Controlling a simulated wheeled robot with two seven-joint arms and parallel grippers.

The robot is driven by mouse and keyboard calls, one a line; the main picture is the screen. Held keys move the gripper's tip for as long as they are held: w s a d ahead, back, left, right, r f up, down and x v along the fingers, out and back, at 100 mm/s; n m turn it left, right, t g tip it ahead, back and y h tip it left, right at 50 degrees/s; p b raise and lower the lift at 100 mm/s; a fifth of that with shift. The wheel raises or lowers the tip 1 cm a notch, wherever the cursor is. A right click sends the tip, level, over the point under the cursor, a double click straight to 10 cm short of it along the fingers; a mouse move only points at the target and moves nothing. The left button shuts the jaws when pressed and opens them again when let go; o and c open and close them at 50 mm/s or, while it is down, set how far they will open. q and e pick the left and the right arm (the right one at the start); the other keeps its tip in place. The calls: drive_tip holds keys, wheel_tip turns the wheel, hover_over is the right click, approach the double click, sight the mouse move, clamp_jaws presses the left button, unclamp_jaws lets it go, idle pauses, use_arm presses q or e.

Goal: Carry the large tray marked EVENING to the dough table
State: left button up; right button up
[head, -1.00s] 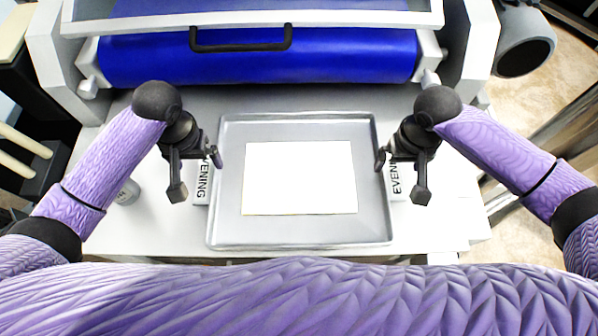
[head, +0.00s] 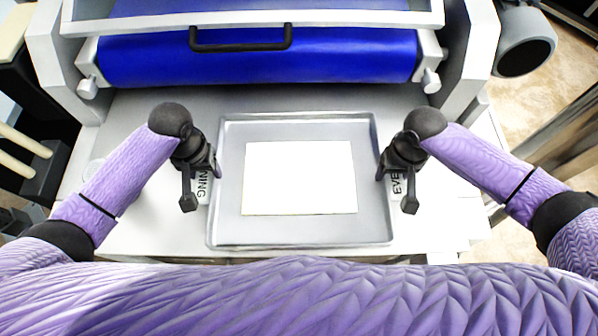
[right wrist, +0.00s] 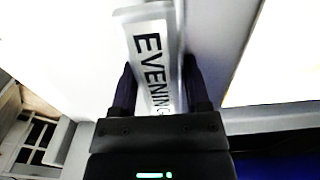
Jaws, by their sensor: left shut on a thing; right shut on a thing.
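The large grey tray (head: 300,232) lies flat on the white worktop in front of the blue roller, with a white rectangular sheet (head: 300,178) in it. EVENING labels mark the white grips on its left and right sides. My left gripper (head: 203,187) is shut on the left grip (head: 202,188), covering part of its lettering. My right gripper (head: 395,189) is shut on the right grip (head: 397,187). In the right wrist view, the EVENING grip (right wrist: 152,50) lies between the two dark fingers of my right gripper (right wrist: 160,88).
The blue roller (head: 260,60) with a black handle (head: 240,45) and white frame is just behind the tray. A grey round part (head: 525,45) juts out at upper right. Bare worktop (head: 150,225) shows left of the tray. Floor shows at the far right.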

use_arm(q)
clamp_jaws()
use_arm(e)
clamp_jaws()
use_arm(q)
drive_tip(key=shift+r, duration=0.15)
use_arm(e)
drive_tip(key=shift+r, duration=0.1)
